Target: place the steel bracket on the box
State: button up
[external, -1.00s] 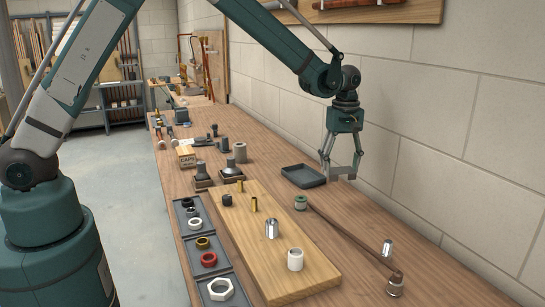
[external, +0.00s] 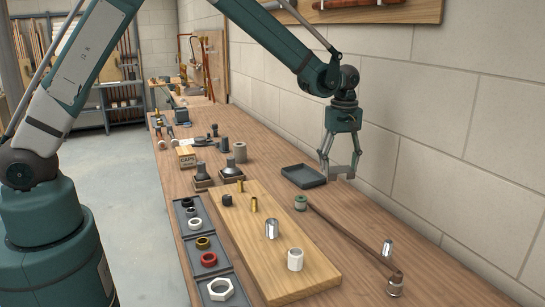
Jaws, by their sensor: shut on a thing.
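My gripper (external: 339,163) is above the right part of the bench, near the block wall. It is shut on a grey steel bracket (external: 341,172), which hangs between the fingertips beside the dark tray. The bracket's exact shape is hard to make out at this size. A small wooden box (external: 186,158) marked CAPS stands on the bench to the left, well away from my gripper. Its top lies partly in view and its lettered front faces the camera.
A dark shallow tray (external: 303,183) lies just left of the bracket. Dark fittings (external: 202,178) stand between the box and the tray. A wooden board (external: 275,260) with several fittings, a row of grey bins (external: 190,225) and a copper pipe (external: 345,235) fill the front.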

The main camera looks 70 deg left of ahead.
jog(key=s+a+r+p, duration=0.1)
jog(key=s+a, duration=0.2)
jog(key=a, duration=0.6)
jog(key=s+a+r, duration=0.1)
jog(key=s+a, duration=0.2)
jog(key=a, duration=0.6)
notch_tip(320, 180, up, 5)
jog(key=n+p, duration=0.3)
jog(key=p, duration=0.1)
send_over(185, 150)
jog(key=shift+a+r, duration=0.1)
jog(key=shift+a, duration=0.25)
jog(key=shift+f+p, duration=0.35)
jog(key=shift+f, duration=2.6)
jog(key=shift+f, duration=2.05)
